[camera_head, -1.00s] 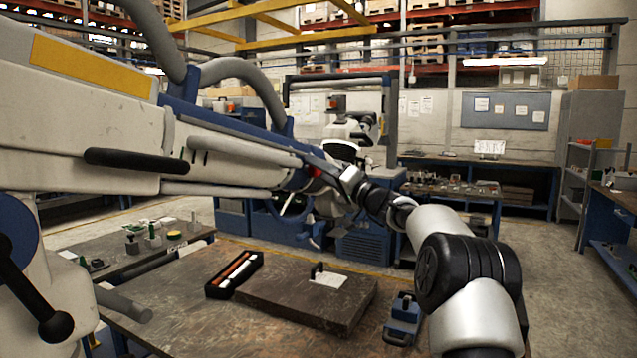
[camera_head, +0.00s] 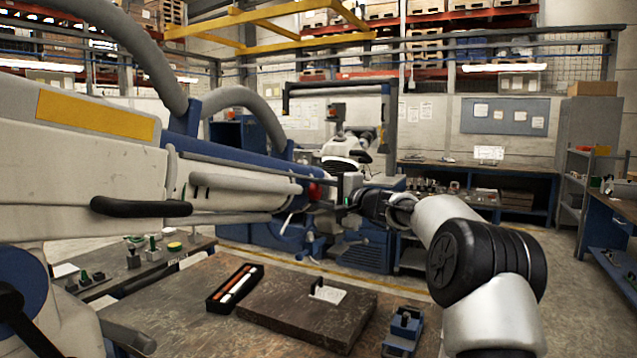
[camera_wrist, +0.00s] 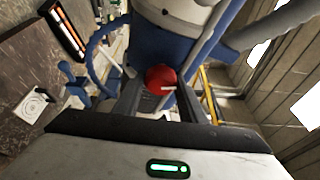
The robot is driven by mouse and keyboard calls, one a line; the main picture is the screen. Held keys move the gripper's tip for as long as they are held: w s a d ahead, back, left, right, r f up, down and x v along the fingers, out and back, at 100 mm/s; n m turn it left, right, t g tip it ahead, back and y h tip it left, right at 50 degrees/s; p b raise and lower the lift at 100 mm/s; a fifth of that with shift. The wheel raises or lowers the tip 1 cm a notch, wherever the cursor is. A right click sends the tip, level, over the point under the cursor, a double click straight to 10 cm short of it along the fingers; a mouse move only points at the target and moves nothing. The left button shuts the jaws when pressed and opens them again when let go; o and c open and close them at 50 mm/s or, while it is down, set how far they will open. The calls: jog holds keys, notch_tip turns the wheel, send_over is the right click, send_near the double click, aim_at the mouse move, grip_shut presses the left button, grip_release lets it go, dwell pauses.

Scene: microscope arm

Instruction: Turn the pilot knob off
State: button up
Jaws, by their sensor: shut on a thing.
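The pilot knob is a round red knob with a white pointer line; it shows in the wrist view (camera_wrist: 160,76) and in the head view (camera_head: 315,190), at the front end of the large white and blue microscope arm (camera_head: 75,165). My gripper (camera_wrist: 160,92) has its two dark fingers on either side of the knob and is shut on it. In the wrist view the pointer line lies roughly level, toward the right finger. In the head view my gripper (camera_head: 338,193) reaches the knob from the right, and its fingers partly hide the contact.
A workbench below holds a dark slab (camera_head: 300,312) with a white card, a black tray (camera_head: 232,290) with an orange-handled tool, and a blue block device (camera_head: 404,332). Grey hoses (camera_head: 245,92) arch above the arm.

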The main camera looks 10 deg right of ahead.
jog(key=shift+r+m+p, duration=0.1)
jog(key=shift+m+p, duration=0.5)
jog(key=shift+p, duration=0.05)
jog(key=shift+g, duration=0.3)
jog(key=o, duration=1)
jog(key=b+v, duration=0.4)
jog(key=v, duration=1.3)
jog(key=shift+s+d, duration=0.15)
